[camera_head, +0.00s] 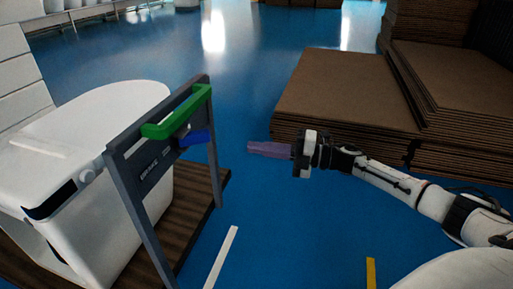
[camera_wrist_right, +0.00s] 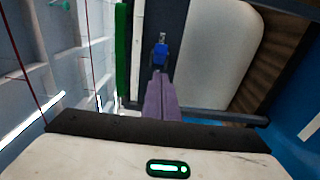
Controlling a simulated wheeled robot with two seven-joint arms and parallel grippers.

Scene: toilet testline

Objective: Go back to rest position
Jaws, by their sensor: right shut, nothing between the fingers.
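My right gripper (camera_head: 250,147) reaches in from the right in the head view, its purple fingers shut and empty over the blue floor. It points left towards a grey frame (camera_head: 122,160) and stays apart from it. The closed purple fingers also show in the right wrist view (camera_wrist_right: 161,82). A green handle (camera_head: 178,115) sits on the top bar of the frame, with a blue part (camera_head: 197,137) below it. The blue part shows just beyond the fingertips in the wrist view (camera_wrist_right: 160,54). My left gripper is not in view.
A white toilet (camera_head: 95,125) stands behind the frame on a wooden pallet (camera_head: 207,192). Stacks of brown cardboard (camera_head: 345,88) stand on the right, behind my right arm. Open blue floor (camera_head: 262,215) lies between the frame and my arm.

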